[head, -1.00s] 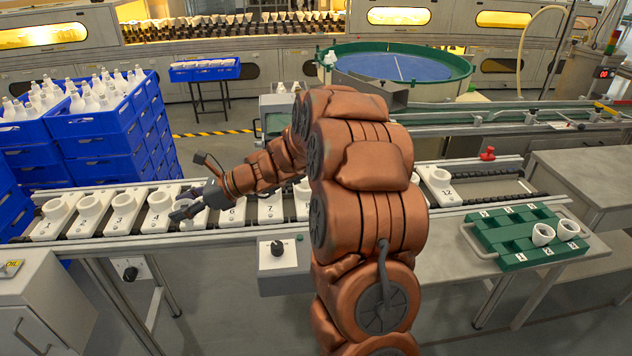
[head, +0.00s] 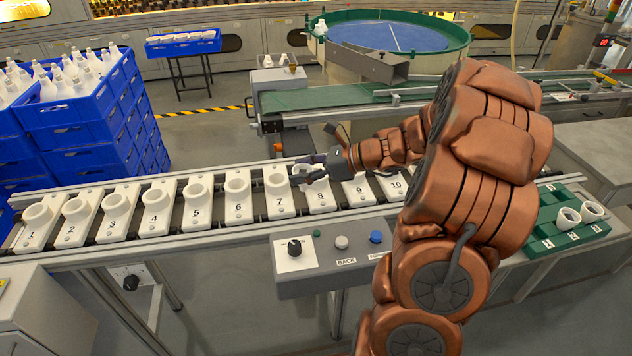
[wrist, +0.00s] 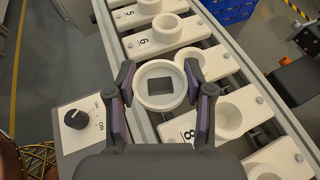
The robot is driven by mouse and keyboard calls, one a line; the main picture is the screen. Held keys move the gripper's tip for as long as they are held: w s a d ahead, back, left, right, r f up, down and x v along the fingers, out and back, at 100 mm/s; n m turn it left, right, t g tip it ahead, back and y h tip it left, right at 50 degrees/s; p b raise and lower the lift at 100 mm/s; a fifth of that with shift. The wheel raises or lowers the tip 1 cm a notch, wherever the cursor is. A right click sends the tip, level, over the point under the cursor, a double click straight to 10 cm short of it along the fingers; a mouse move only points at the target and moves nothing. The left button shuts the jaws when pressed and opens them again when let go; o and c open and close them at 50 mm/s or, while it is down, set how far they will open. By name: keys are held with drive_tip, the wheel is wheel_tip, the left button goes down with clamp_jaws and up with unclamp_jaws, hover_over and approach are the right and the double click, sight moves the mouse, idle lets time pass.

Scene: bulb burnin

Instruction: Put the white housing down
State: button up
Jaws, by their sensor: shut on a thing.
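The white housing (head: 301,169) is a short white ring; in the wrist view the housing (wrist: 158,102) shows a square opening. My gripper (head: 316,169) is shut on it, with a dark finger on each side of the ring in the wrist view (wrist: 159,78). In the head view I hold it over the conveyor around carriers 7 and 8. In the wrist view it covers part of carrier 7 (wrist: 216,66), beside the 8 label on carrier 8 (wrist: 188,132). I cannot tell its exact height above the carriers.
Numbered white carriers with round cups line the conveyor (head: 150,242). A control box (head: 325,285) with a knob and buttons stands in front. A green tray (head: 540,248) with two white cups is at right. Blue crates (head: 85,145) stand at left.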

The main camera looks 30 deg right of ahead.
drive_tip(key=s+d+m+t, duration=0.1)
drive_tip(key=s+d, duration=0.6)
drive_tip(key=s, duration=0.3)
drive_tip(key=shift+h, duration=0.4)
drive_tip(key=w, duration=0.5)
drive_tip(key=w+f+p, duration=0.1)
drive_tip(key=w, duration=0.4)
drive_tip(key=w+d+f+p, duration=0.1)
drive_tip(key=w, duration=0.4)
drive_tip(key=shift+w, duration=0.4)
drive_tip(key=shift+f+p, duration=0.4)
drive_tip(key=shift+f, duration=1.35)
drive_tip(key=shift+w+f, duration=0.1)
drive_tip(key=o, duration=1)
drive_tip(key=shift+c, duration=0.2)
